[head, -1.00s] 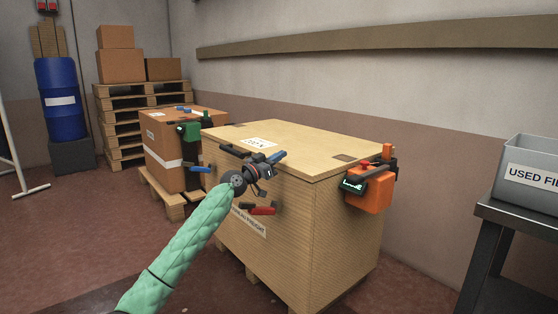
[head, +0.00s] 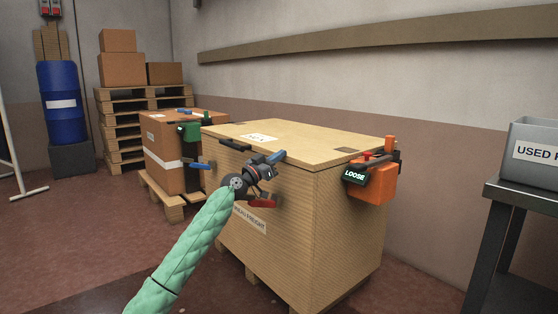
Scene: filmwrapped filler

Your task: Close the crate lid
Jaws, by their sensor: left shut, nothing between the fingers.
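The large plywood crate (head: 345,230) stands in the middle of the head view. Its pale wooden lid (head: 310,137) lies across the top and looks flat; I cannot tell whether a thin gap stays under it. A black handle (head: 234,145) is on the lid's front edge. My left gripper (head: 275,163) is shut and empty at the crate's front face, just below the lid edge. A blue-tipped part overlaps its fingertips; contact is unclear. A red-handled fitting (head: 262,203) shows below it. An orange device (head: 370,184) on the right side displays "LOOSE". My right gripper is out of view.
A green device (head: 189,131) sits near the crate's left corner. A cardboard box (head: 165,140) on a pallet stands behind left. A metal table (head: 520,195) with a grey bin (head: 535,160) is at right. Floor is clear in front left.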

